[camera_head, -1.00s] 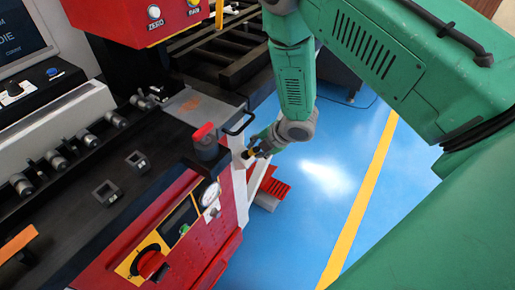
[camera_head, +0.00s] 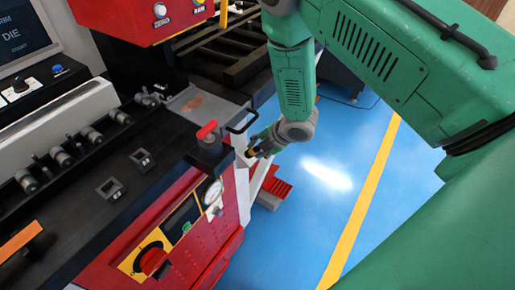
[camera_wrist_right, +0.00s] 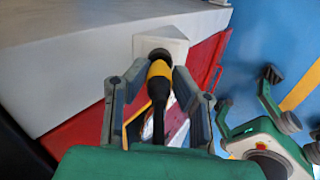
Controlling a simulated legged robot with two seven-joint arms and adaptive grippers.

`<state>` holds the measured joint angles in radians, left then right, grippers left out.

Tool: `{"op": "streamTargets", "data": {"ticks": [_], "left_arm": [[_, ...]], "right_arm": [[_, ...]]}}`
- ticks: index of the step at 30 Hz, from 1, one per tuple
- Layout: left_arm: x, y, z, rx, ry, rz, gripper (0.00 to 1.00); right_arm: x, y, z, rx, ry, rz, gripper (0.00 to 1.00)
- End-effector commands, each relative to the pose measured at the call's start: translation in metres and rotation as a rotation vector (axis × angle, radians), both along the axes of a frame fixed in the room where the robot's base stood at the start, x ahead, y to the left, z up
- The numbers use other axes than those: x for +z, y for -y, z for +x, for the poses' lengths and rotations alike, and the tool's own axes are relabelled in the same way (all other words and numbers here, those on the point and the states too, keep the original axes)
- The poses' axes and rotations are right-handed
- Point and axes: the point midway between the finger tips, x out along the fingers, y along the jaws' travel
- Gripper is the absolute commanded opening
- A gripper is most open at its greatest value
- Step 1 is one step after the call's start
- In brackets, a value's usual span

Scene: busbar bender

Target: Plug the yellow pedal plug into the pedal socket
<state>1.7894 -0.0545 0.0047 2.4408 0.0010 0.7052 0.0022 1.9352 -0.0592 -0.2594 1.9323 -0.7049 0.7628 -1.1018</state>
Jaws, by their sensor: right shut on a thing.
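The yellow pedal plug (camera_wrist_right: 158,69) has a black ring at its front and a black tapering tail. My right gripper (camera_wrist_right: 157,82) is shut on it, with a finger on each side of the yellow body. The plug's front end is at the face of a pale box-shaped pedal socket (camera_wrist_right: 172,40) on the machine's side. I cannot tell how deep it sits, because the socket opening is hidden. In the head view my right gripper (camera_head: 254,153) is small beside the machine's right side, and the plug is barely visible there.
The red and black bending machine (camera_head: 205,225) fills the left, with a black handle (camera_head: 243,121) above my right gripper. A red pedal (camera_head: 277,187) lies on the blue floor (camera_head: 320,225) just below the gripper. Floor to the right is clear.

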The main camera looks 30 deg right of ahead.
Motion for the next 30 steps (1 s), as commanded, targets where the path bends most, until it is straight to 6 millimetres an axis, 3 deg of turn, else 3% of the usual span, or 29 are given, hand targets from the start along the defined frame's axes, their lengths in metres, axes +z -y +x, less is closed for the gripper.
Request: {"op": "streamTargets", "data": {"ticks": [19, 20, 21, 30], "left_arm": [[-0.010, 0.000, 0.000, 0.000, 0.000, 0.000, 0.40], [-0.010, 0.000, 0.000, 0.000, 0.000, 0.000, 0.40], [-0.010, 0.000, 0.000, 0.000, 0.000, 0.000, 0.40], [-0.010, 0.000, 0.000, 0.000, 0.000, 0.000, 0.40]], "right_arm": [[-0.014, -0.004, 0.009, 0.001, 0.000, 0.000, 0.00], [-0.013, -0.004, 0.009, 0.001, 0.000, 0.000, 0.28], [-0.013, -0.004, 0.009, 0.001, 0.000, 0.000, 0.42], [-0.013, -0.004, 0.008, 0.001, 0.000, -0.001, 0.45]]}}
